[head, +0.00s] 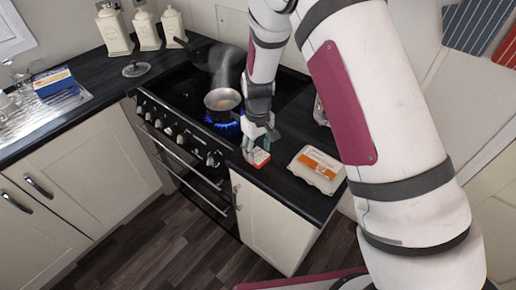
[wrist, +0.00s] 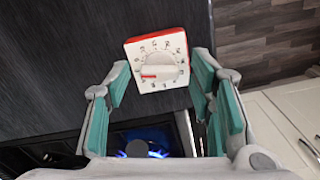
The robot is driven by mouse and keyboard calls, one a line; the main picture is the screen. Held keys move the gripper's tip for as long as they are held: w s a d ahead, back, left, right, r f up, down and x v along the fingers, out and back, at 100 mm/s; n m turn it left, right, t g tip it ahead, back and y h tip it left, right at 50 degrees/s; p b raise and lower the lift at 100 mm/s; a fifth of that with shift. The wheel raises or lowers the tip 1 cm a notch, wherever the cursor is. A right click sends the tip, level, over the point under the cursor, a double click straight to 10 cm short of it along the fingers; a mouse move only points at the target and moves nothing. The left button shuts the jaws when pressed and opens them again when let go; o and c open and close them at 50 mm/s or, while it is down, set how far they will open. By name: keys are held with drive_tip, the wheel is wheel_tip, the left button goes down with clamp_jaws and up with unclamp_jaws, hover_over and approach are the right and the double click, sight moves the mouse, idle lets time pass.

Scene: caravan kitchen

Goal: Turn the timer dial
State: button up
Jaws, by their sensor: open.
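The timer (wrist: 128,50) is a white square block with red sides, lying on the dark worktop. Its white dial (wrist: 158,70) has a raised grip bar with a red mark at the left end, and black markings around it. In the head view the timer (head: 257,158) sits near the worktop's front edge, right of the cooker. My gripper (wrist: 160,85) is open, with its green-padded fingers apart on the left and right of the timer in the wrist view. In the head view my gripper (head: 257,148) is at the timer and partly covers it. I cannot tell whether a finger touches it.
A lit gas burner (head: 228,127) with a steaming pan (head: 222,100) is just left of my gripper. An egg carton (head: 317,168) lies close on the right. The worktop edge drops to cream cupboards (head: 268,220). Canisters (head: 114,30) stand at the back left.

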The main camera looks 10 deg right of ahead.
sight(258, 151)
drive_tip(key=shift+c, duration=0.3)
drive_tip(key=c, duration=1.1)
drive_tip(key=shift+m, duration=1.1)
drive_tip(key=o, duration=1.2)
drive_tip(key=shift+c, duration=0.2)
drive_tip(key=shift+r, duration=0.1)
wheel_tip(258, 151, up, 12)
